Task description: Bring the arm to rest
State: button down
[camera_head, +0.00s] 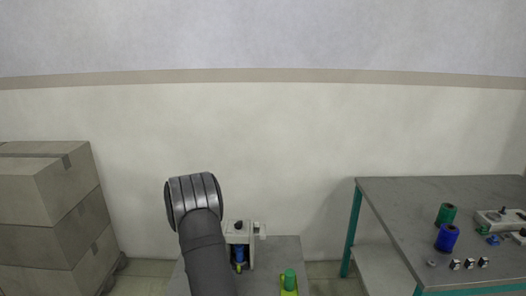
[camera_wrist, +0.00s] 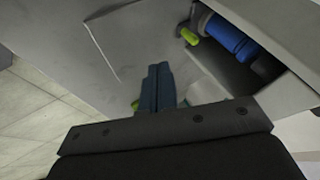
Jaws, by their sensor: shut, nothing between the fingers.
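My gripper (camera_wrist: 158,86) shows in the wrist view as two dark blue fingers pressed together, with nothing between them. It is over or near a grey surface (camera_wrist: 120,75); I cannot tell whether it touches it. In the head view my dark arm rises in front of the small grey table (camera_head: 289,249), and the gripper itself is hidden there. A white machine (camera_head: 232,230) with a blue spool (camera_head: 239,254) stands just right of the arm. In the wrist view the blue spool (camera_wrist: 232,38) lies up and right of the fingers, with a yellow-green piece (camera_wrist: 189,37) at its end.
A green spool on a yellow-green holder (camera_head: 290,291) stands at the small table's front. Right, a teal-legged table (camera_head: 400,205) bears a green spool (camera_head: 446,213), a blue spool (camera_head: 447,238) and small parts. Stacked boxes (camera_head: 55,215) stand left. The wall behind is bare.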

jog(key=x, duration=0.3)
jog(key=shift+f, duration=0.15)
jog(key=w, duration=0.3)
jog(key=shift+w+d+f, duration=0.25)
jog(key=shift+d+f, duration=0.05)
jog(key=shift+f, duration=0.1)
jog(key=shift+w, duration=0.55)
